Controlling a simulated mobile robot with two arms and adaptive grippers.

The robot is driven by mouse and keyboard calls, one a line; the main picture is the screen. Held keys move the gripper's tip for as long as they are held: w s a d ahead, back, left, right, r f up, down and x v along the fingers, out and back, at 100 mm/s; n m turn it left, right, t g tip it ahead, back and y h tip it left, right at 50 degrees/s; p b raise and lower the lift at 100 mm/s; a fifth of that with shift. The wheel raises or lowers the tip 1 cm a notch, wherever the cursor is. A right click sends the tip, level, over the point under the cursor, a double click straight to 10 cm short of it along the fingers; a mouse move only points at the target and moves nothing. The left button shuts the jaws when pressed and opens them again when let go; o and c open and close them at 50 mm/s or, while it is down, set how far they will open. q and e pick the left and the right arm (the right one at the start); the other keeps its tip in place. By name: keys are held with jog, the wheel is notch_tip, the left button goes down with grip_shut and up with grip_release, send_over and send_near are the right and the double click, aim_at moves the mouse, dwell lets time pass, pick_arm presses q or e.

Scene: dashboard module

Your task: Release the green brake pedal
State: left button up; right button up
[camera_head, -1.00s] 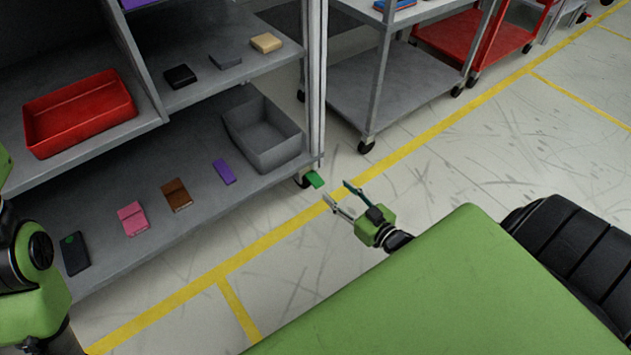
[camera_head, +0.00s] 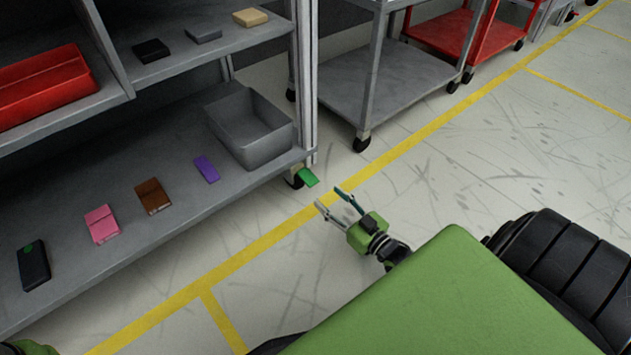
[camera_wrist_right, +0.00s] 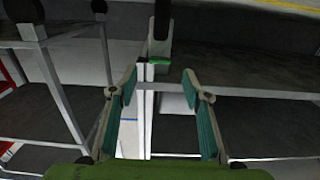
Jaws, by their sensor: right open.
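The green brake pedal (camera_head: 308,177) sticks out at the caster under the near right corner of the grey shelf unit. It also shows in the right wrist view (camera_wrist_right: 159,61), between and beyond the fingers. My right gripper (camera_head: 328,199) is open and empty, low over the floor, a little below and right of the pedal in the head view, with a gap between. In the right wrist view its two fingers (camera_wrist_right: 158,84) stand apart. Of my left arm, only a green part shows at the bottom left edge of the head view; its gripper is not seen.
The shelf unit's lower board (camera_head: 130,232) holds a grey bin (camera_head: 262,148) and several small items. A grey cart (camera_head: 395,85) and a red cart (camera_head: 487,45) stand behind. Floor with yellow lines (camera_head: 262,243) is clear around my right gripper.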

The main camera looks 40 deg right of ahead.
aim_at(313, 181)
jog(key=w+b, duration=0.1)
jog(key=w, duration=0.3)
jog(key=w+b, duration=0.1)
jog(key=w, duration=0.1)
jog(key=shift+w+a+r+b, duration=0.15)
jog(key=shift+w+a+b, duration=0.1)
jog(key=shift+b, duration=0.1)
jog(key=shift+w+r, duration=0.15)
jog(key=shift+w, duration=0.25)
jog(key=c, duration=1.1)
